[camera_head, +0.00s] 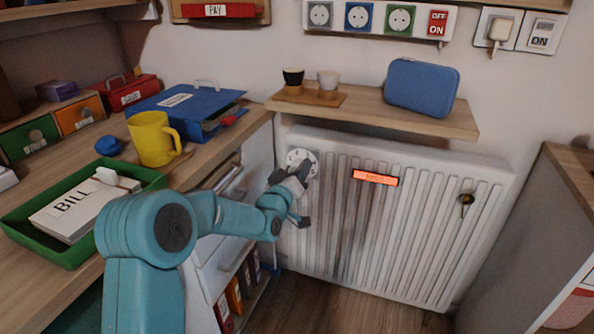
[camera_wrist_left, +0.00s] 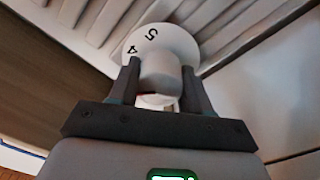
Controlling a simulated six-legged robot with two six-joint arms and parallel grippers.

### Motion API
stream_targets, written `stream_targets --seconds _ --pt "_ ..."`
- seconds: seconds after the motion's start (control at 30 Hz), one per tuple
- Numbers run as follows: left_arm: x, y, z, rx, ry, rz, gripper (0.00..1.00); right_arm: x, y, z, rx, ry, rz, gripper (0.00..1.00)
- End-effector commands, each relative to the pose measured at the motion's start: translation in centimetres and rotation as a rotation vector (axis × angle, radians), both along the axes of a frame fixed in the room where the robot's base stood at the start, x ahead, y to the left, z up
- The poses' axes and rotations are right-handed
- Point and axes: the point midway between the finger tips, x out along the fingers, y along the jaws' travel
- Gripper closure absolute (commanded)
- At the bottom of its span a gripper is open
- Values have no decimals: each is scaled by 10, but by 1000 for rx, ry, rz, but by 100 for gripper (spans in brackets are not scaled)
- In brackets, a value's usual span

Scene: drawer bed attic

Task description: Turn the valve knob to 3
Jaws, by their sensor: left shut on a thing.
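The valve knob is a white cylinder (camera_wrist_left: 160,80) in front of a round white dial (camera_wrist_left: 172,42) with black digits. The digits 5 and 4 are readable in the left wrist view; the rest of the dial is hidden. In the head view the dial (camera_head: 302,161) sits at the radiator's upper left corner. My left gripper (camera_wrist_left: 158,82) is shut on the knob, one finger on each side. In the head view my left gripper (camera_head: 300,172) covers part of the dial. My right gripper is not in view.
The white radiator (camera_head: 420,200) has an orange label (camera_head: 375,177) and a small dark key-like part (camera_head: 466,199). A wooden shelf (camera_head: 440,118) above holds two cups and a blue case (camera_head: 422,86). A desk with a yellow mug (camera_head: 152,138) and green tray (camera_head: 70,258) is left.

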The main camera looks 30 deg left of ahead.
Motion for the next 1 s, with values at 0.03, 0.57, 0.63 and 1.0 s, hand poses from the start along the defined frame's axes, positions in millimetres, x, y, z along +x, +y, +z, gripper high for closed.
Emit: stream_targets --seconds 0.03,0.57,0.63,1.0 --pt "0 0 -1 -31 -6 0 82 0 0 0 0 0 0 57" --pt "0 0 -2 -215 -49 0 82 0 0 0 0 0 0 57" --pt "0 0 -2 -220 -50 0 82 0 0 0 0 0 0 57" --pt "0 0 -2 -221 -50 0 49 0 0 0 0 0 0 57"
